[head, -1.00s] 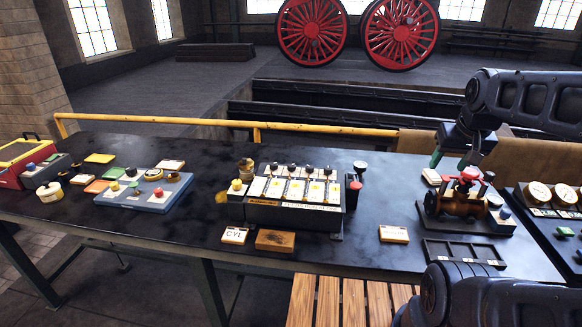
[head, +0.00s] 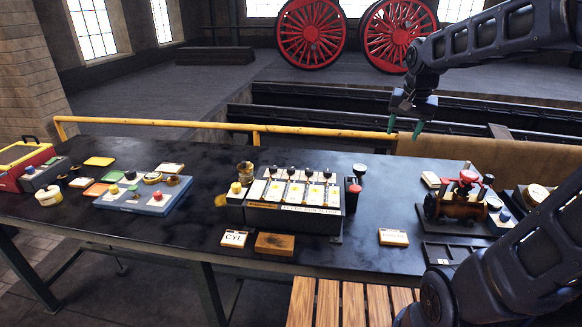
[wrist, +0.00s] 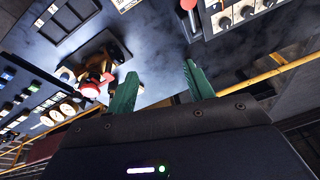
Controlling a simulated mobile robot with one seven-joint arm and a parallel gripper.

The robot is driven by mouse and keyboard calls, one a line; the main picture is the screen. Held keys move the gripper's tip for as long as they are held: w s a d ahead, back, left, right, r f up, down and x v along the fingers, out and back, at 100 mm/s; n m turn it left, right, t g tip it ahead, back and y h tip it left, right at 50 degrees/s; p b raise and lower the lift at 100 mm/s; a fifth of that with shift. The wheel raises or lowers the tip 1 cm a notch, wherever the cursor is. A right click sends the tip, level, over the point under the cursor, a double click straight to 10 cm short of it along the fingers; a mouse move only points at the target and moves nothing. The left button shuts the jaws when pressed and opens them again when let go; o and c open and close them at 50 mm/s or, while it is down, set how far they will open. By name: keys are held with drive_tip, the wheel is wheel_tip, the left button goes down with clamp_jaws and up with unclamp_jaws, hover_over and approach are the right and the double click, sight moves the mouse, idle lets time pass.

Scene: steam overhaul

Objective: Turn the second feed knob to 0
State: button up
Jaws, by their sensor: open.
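The dark feed box (head: 290,219) stands mid-table, with a row of several black feed knobs (head: 291,172) along the back edge of its white-and-yellow plates. I cannot read which setting each knob points to. Part of this box with some black knobs (wrist: 247,12) shows at the top right of the wrist view. My gripper (head: 405,124) is raised, to the right of and behind the box, apart from it. Its green fingers are spread with nothing between them, as the wrist view also shows (wrist: 160,76).
A red-topped post (head: 354,187) stands at the box's right end. A brass valve with a red handwheel (head: 466,177) is further right. A CYL card (head: 234,238) and wooden block (head: 275,243) lie in front. A yellow rail (head: 180,123) runs behind the table.

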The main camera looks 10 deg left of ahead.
drive_tip(key=w+a+f+m+g, duration=0.1)
drive_tip(key=w+a+f+m, duration=0.1)
drive_tip(key=w+a, duration=0.6)
drive_tip(key=m+g, duration=0.2)
drive_tip(key=m, duration=0.2)
hover_over(291, 168)
wheel_tip(291, 168, down, 12)
wheel_tip(291, 168, down, 10)
drive_tip(key=shift+f, duration=0.15)
drive_tip(key=c, duration=1)
